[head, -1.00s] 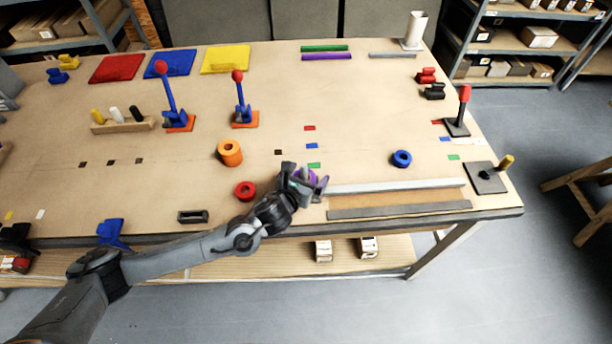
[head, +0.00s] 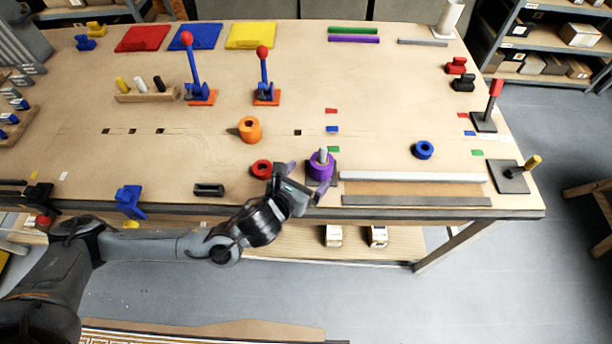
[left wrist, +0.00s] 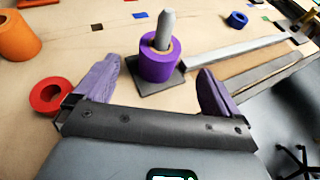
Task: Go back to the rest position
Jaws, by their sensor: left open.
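My left gripper (head: 303,176) is open and empty at the table's front edge. In the left wrist view its two purple fingers (left wrist: 152,88) stand wide apart. Just beyond them a purple ring (head: 321,166) sits around a grey peg on a dark base plate; it also shows in the left wrist view (left wrist: 159,66). The fingers are clear of the ring. My left arm reaches in from the left along the front edge. My right gripper is not in view.
A red ring (head: 261,168) lies left of the gripper, with an orange ring (head: 249,130) behind it. A blue ring (head: 423,150) lies to the right. Grey strips (head: 412,177) lie beside the peg. Red-knobbed levers (head: 263,80) stand farther back. The floor in front is free.

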